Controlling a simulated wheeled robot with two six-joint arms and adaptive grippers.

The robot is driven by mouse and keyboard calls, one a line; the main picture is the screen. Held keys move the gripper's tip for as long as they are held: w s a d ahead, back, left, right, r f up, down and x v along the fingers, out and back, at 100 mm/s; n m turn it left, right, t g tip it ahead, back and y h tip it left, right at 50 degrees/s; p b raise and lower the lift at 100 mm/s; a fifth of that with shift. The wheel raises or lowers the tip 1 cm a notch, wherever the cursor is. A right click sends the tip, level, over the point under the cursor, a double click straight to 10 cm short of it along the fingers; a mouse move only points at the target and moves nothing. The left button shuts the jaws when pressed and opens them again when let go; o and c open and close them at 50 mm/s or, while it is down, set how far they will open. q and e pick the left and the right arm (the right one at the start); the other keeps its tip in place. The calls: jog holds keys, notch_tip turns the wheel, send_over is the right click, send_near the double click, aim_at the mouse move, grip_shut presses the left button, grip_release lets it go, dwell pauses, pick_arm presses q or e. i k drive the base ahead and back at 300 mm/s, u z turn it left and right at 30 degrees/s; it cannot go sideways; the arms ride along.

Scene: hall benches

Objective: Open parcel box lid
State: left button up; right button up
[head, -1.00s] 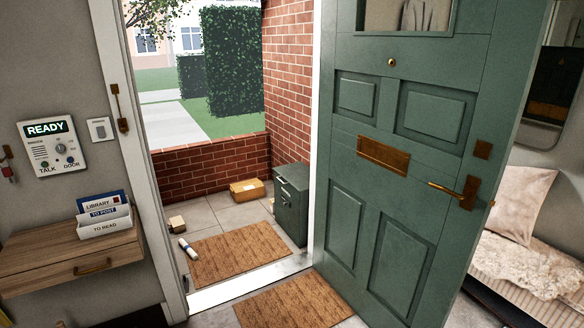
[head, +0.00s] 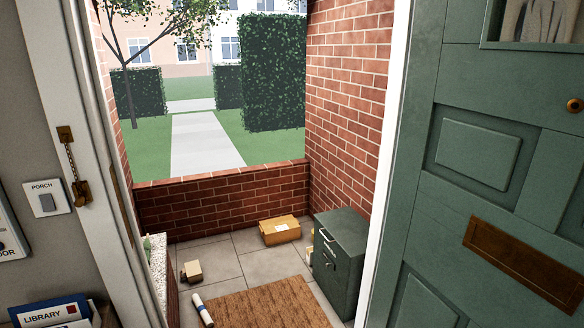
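The parcel box (head: 339,262) is a dark green-grey metal box on the porch floor, against the brick wall just beyond the doorway in the head view. Its lid (head: 342,228) on top looks shut. A small handle or latch shows on its front. The open green door and white frame edge stand to its right. Neither of my grippers is in the head view.
The green door (head: 470,170) stands open on the right. A doormat (head: 265,305), a rolled paper (head: 202,310), a small carton (head: 192,271) and a larger parcel (head: 279,230) lie on the porch. A low brick wall (head: 225,205) closes the far side.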

aim_at(348, 229)
jog(key=i, duration=3.35)
jog(key=z, duration=1.65)
